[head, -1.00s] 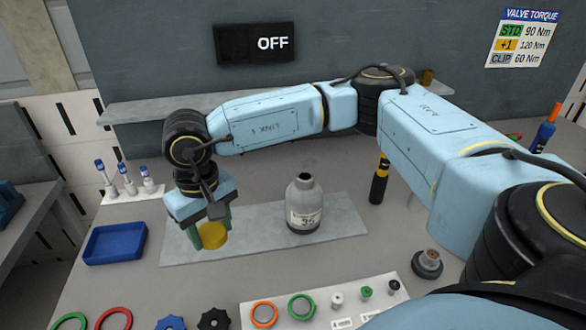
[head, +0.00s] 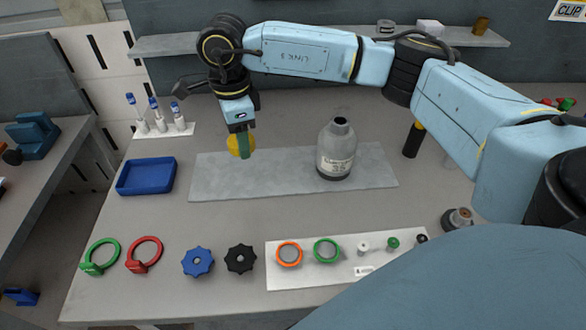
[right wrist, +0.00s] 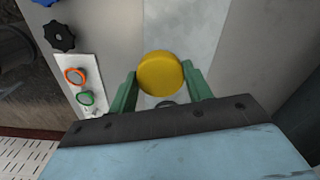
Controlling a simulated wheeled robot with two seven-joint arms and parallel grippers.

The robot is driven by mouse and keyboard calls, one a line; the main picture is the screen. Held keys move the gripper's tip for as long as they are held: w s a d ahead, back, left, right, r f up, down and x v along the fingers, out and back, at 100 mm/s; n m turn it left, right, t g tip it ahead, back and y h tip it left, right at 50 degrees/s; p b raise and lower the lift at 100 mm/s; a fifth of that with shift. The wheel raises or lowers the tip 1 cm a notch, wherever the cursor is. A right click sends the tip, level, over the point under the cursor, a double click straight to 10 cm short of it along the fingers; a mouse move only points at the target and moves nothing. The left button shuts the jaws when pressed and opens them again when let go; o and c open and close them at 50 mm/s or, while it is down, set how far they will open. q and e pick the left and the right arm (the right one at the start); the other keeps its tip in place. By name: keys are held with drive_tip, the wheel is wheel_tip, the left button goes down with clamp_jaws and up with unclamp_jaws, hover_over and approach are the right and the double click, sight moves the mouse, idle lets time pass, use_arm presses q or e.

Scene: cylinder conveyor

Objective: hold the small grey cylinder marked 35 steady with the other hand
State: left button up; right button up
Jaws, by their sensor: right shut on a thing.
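The small grey cylinder marked 35 (head: 336,152) stands upright on a grey slab (head: 240,180), its open neck bare. My right gripper (head: 242,150) is to the left of the cylinder and apart from it, above the slab. Its green fingers are shut on a yellow round cap (head: 234,145). The right wrist view shows the cap (right wrist: 160,74) between the two green fingers (right wrist: 158,88). My left gripper is not in view, and nothing holds the cylinder.
A blue tray (head: 146,191) lies at the left, with a rack of blue-topped tubes (head: 164,130) behind it. Rings and knobs line the front edge, beside a white board (head: 345,274) with small parts. A shelf (head: 165,46) runs along the back wall.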

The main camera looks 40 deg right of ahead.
sight(257, 171)
drive_tip(key=m, duration=0.3)
drive_tip(key=w+m, duration=0.1)
drive_tip(key=shift+d+f+m, duration=0.15)
drive_tip(key=shift+d+m, duration=0.15)
drive_tip(key=m, duration=0.4)
drive_tip(key=d+m, duration=0.1)
drive_tip(key=m, duration=0.1)
drive_tip(key=shift+w+f+b, duration=0.2)
drive_tip(key=shift+w+b, duration=0.1)
drive_tip(key=shift+w, duration=0.1)
drive_tip(key=f+m, duration=0.3)
drive_tip(key=m, duration=0.1)
drive_tip(key=d+f+m, duration=0.1)
drive_tip(key=f+m, duration=0.2)
drive_tip(key=f, duration=0.1)
drive_tip(key=w+d+f+m+b, duration=0.1)
drive_tip(key=f+m, duration=0.3)
drive_tip(key=shift+d+f+m, duration=0.15)
drive_tip(key=shift+d+m, duration=0.1)
drive_tip(key=shift+m, duration=0.05)
